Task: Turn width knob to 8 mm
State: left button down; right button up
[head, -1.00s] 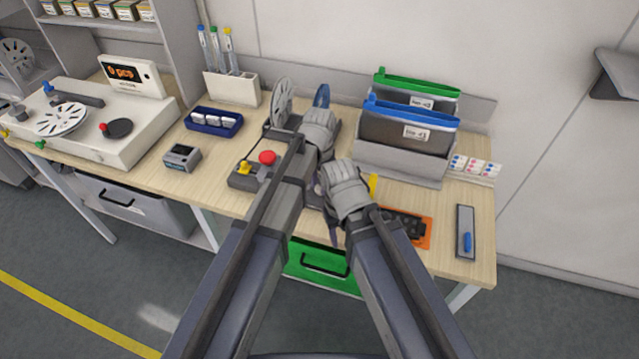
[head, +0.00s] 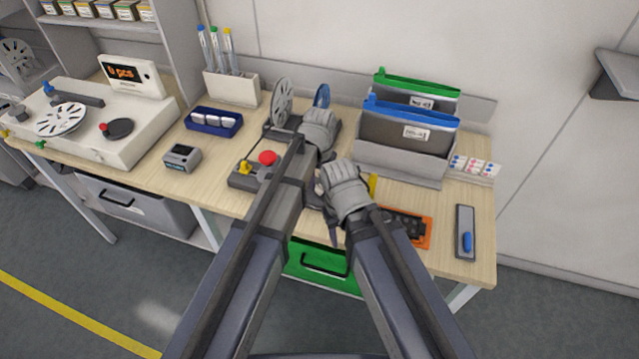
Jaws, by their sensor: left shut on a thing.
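A dark grey device (head: 243,181) with a red button (head: 267,158) and a yellow part (head: 245,167) stands on the bench. A grey reel (head: 282,100) and a blue-rimmed reel (head: 322,95) stand upright at its back. My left gripper (head: 318,130) is over the device's back right, in front of the blue-rimmed reel. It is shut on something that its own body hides. My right gripper (head: 343,187) is at the device's right side, and its fingertips cannot be made out. I cannot see the width knob or its setting. My arms hide the device's middle and right.
A grey bin (head: 400,165) with a blue-topped and a green-topped pouch stands close on the right. An orange-edged board (head: 427,238) and a dark tray (head: 465,220) lie at the front right. A blue tray (head: 213,122) and a small grey box (head: 182,157) stand left.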

aim_at(319, 188)
dwell(0.3)
pick_arm(q)
jog(key=c, duration=0.5)
grip_release()
notch_tip(319, 188, up, 8)
jog(key=p, duration=0.8)
jog(key=shift+f, duration=0.1)
